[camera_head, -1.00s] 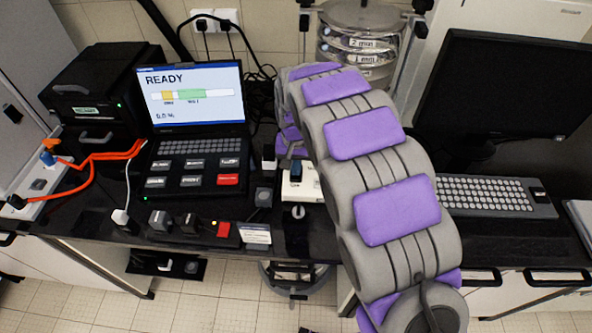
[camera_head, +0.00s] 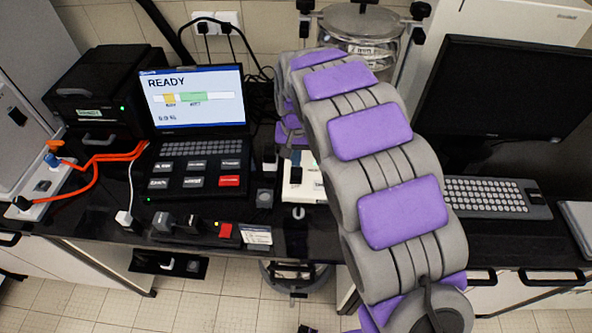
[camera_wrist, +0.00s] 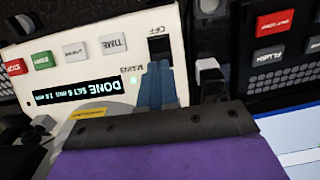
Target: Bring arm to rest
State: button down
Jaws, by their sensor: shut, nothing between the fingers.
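My arm, grey with purple pads, arches over the bench in the head view. My gripper (camera_wrist: 158,72) shows in the wrist view as narrow blue-grey fingers, shut and empty, beyond a purple pad with a dark edge. The fingers are in front of the white control box (camera_wrist: 75,62), near its black rocker switch (camera_wrist: 160,47) marked OFF. I cannot tell whether they touch it. The box reads upside down, with a lit "DONE" display and a green light. In the head view the box (camera_head: 311,180) is partly hidden behind my arm.
A laptop (camera_head: 196,90) showing READY stands left of my arm, with a black device (camera_head: 100,85) and orange cables (camera_head: 100,160) beyond. The sieve stack (camera_head: 361,25) is behind my arm. A monitor (camera_head: 505,95) and keyboard (camera_head: 492,196) stand to the right.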

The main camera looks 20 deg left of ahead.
jog(key=shift+r, duration=0.9)
jog(key=s+d+r+m, duration=0.1)
jog(key=s+d+r, duration=0.2)
jog(key=d, duration=0.4)
jog(key=s+d+r, duration=0.3)
jog(key=s+d, duration=0.1)
jog(key=d, duration=0.2)
jog(key=s+d+r+m, duration=0.1)
jog(key=s+d+r, duration=0.2)
jog(key=d, duration=0.4)
jog(key=s+d+g, duration=0.1)
jog(key=s+d, duration=0.4)
jog(key=s, duration=0.6)
jog(key=s+d, duration=0.6)
jog(key=s, duration=0.6)
jog(key=shift+s+f+m+g, duration=0.2)
jog(key=shift+s+m+g, duration=0.1)
jog(key=shift+g, duration=0.1)
